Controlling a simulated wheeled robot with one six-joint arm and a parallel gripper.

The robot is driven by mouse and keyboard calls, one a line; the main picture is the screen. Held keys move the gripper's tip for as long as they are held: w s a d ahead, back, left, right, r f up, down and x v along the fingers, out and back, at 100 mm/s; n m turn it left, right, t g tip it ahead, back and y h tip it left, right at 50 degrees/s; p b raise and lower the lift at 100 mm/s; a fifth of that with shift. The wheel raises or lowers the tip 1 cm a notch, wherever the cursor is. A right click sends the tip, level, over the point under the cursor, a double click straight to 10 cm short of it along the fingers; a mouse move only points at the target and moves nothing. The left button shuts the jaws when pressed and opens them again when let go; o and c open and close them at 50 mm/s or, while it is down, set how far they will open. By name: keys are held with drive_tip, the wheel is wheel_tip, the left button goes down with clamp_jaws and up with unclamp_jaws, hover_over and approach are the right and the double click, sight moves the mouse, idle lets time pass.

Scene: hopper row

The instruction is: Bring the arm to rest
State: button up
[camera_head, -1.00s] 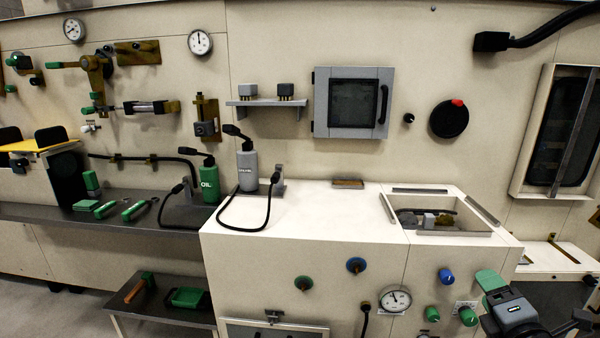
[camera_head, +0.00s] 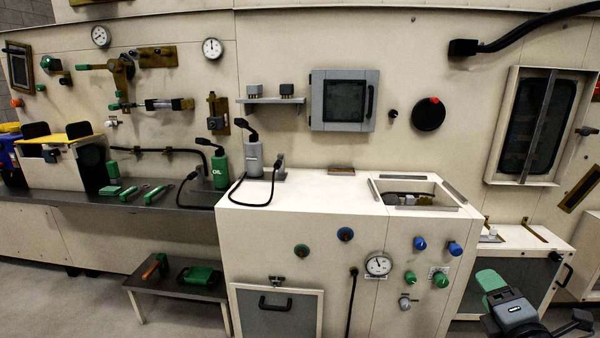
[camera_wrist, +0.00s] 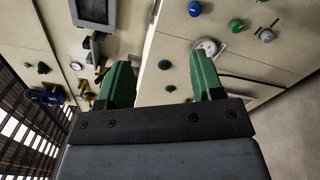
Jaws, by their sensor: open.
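My gripper (camera_wrist: 162,72) shows in the wrist view with its two green fingers spread apart and nothing between them. Beyond the fingers, the wrist view shows the pale cabinet front turned sideways, with knobs and a gauge. In the head view my gripper (camera_head: 492,282) is at the lower right, in front of the low white unit. Only one green finger shows clearly there, and the far side of the gripper is hidden. No fingertip visibly touches anything.
The white cabinet (camera_head: 290,218) with a gauge (camera_head: 378,265) and several knobs stands left of my gripper. A low unit (camera_head: 540,240) with a dark front is behind it. A small dark table (camera_head: 175,282) stands at lower left. Bare floor shows at lower left.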

drive_tip(key=w+a+r+m+g+h+p, duration=0.25)
drive_tip(key=a+r+m+g+p, duration=0.6)
drive_tip(key=m+p, duration=0.75)
drive_tip(key=s+a+r+m+g+y+p, duration=0.2)
drive_tip(key=s+a+m+p, duration=0.1)
drive_tip(key=a, duration=0.4)
drive_tip(key=s+a+r+m+g+y+p, duration=0.2)
drive_tip(key=s+a+g+y+p, duration=0.1)
drive_tip(key=a, duration=0.3)
drive_tip(key=shift+s+a+r+m+g+p, duration=0.15)
drive_tip(key=shift+s+a+m+g+p, duration=0.25)
drive_tip(key=shift+s, duration=0.4)
drive_tip(key=shift+d, duration=0.1)
drive_tip(key=shift+c, duration=0.4)
